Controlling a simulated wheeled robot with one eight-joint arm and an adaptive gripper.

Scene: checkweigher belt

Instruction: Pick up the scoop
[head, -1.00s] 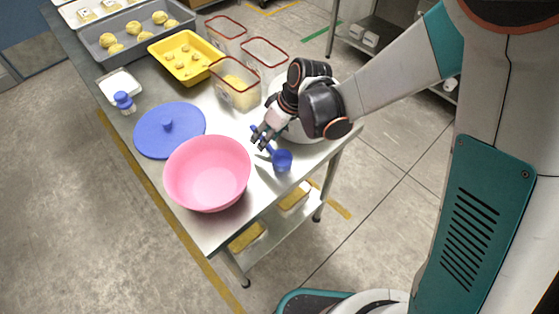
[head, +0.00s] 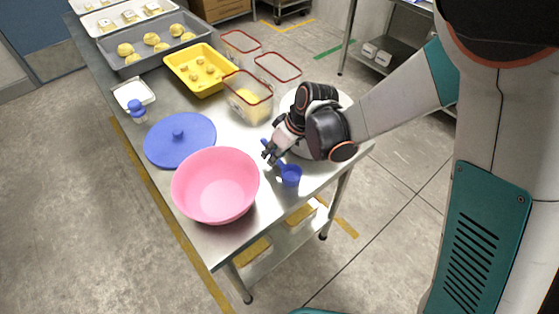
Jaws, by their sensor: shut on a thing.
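The blue scoop (head: 290,176) is at the right front part of the steel table, its round cup toward the front edge and its handle running up and left to my gripper. My gripper (head: 269,154) is shut on the scoop's handle. The fingers cover part of the handle. I cannot tell whether the cup touches the table top or hangs just above it.
A pink bowl (head: 216,190) stands close to the left of the scoop. Behind it lie a blue lid (head: 180,140), a yellow tray (head: 180,72) and clear red-rimmed containers (head: 247,100). A white round container (head: 292,101) is partly hidden behind my gripper.

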